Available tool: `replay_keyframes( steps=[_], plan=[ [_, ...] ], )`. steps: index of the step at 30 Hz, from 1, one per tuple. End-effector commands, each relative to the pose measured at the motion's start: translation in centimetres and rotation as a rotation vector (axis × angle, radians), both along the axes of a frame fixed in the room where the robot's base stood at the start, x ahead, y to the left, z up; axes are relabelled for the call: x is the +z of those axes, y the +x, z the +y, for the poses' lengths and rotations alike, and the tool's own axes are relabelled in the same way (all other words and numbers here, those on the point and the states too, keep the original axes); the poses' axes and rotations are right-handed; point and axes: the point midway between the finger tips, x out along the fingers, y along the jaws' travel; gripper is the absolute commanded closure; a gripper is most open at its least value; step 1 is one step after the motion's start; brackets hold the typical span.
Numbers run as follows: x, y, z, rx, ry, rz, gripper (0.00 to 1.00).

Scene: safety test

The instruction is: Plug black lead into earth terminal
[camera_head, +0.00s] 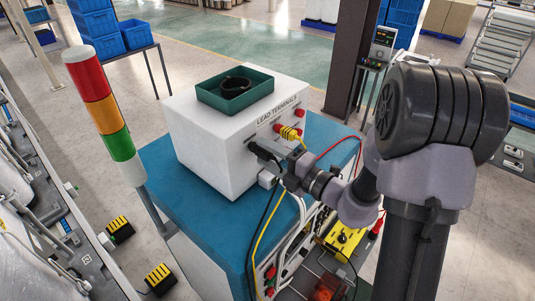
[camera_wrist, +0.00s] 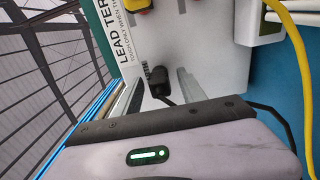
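The white terminal box (camera_head: 215,130), labelled LEAD TERMINALS, stands on the blue bench top. The black lead's plug (camera_head: 263,152) is at the lower left of its terminal face; it also shows in the wrist view (camera_wrist: 159,80), end against or very near the face. My gripper (camera_head: 285,173) is at the face beside the plug. In the wrist view its fingers (camera_wrist: 158,95) stand apart either side of the black plug, with visible gaps. The black cable (camera_head: 262,225) hangs down from there.
A yellow plug (camera_head: 289,132) sits in the face just above my gripper, its yellow cable (camera_wrist: 296,60) curving down close by. Red terminals (camera_head: 300,113) are at upper right. A green tray (camera_head: 212,97) holding a black coil is on top. A signal tower (camera_head: 105,110) stands left.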

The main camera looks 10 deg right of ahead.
Motion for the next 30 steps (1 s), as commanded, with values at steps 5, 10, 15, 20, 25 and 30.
replay_keyframes(
  steps=[5, 10, 15, 20, 25, 30],
  plan=[
    [0.0, -0.1, -0.1, -0.001, 0.000, 0.000, 0.52],
    [-0.1, -2.1, -1.7, -0.005, -0.001, -0.001, 0.52],
    [-0.2, -5.5, -4.3, -0.007, 0.000, 0.000, 0.52],
    [-0.2, -8.8, -6.6, -0.007, -0.001, -0.001, 0.52],
    [-0.1, -11.8, -8.7, -0.005, 0.000, 0.000, 0.52],
    [0.0, -13.6, -10.0, -0.002, 0.000, 0.000, 0.52]
  ],
)
